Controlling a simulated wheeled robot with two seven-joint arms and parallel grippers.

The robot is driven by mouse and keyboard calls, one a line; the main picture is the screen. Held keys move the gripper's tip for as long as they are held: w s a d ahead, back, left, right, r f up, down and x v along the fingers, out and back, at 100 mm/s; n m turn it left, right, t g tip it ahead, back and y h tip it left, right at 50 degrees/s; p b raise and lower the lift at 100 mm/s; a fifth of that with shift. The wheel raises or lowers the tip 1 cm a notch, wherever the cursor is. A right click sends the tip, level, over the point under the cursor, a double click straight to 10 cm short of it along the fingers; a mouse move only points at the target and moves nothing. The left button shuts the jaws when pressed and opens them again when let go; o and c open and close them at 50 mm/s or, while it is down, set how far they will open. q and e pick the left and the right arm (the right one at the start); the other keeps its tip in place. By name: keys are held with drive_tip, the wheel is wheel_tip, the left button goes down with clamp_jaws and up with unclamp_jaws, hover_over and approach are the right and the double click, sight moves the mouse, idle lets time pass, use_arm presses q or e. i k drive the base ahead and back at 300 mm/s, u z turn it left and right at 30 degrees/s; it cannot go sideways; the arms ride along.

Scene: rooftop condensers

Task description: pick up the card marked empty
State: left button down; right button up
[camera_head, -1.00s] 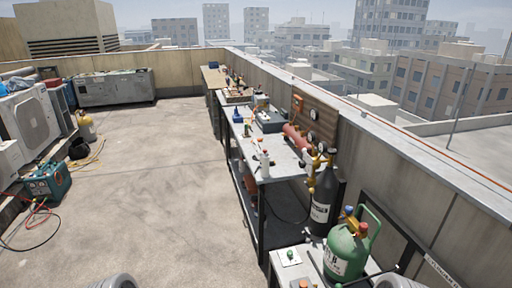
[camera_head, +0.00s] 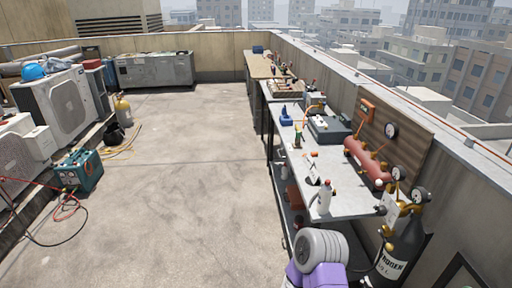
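No card with a readable "empty" marking shows. A white tag or card (camera_head: 391,207) hangs by the gauges of the dark nitrogen cylinder (camera_head: 399,250) at the lower right; its marking is too small to read. A small pale card-like piece (camera_head: 312,172) with dark and red parts is on the workbench (camera_head: 345,202), also unreadable. A grey rounded part of my own arm, with purple below it, shows at the bottom centre right. Neither gripper's fingers are in view.
The long bench runs along the parapet with a red cylinder (camera_head: 366,160), a white bottle (camera_head: 325,197) and a grey case (camera_head: 327,129). Condenser units (camera_head: 62,106), a teal machine (camera_head: 80,169) and hoses lie left. Open concrete floor (camera_head: 180,190) lies between.

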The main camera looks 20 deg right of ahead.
sight(309, 161)
drive_tip(key=z, duration=0.15)
drive_tip(key=i, duration=2)
drive_tip(key=z, duration=0.75)
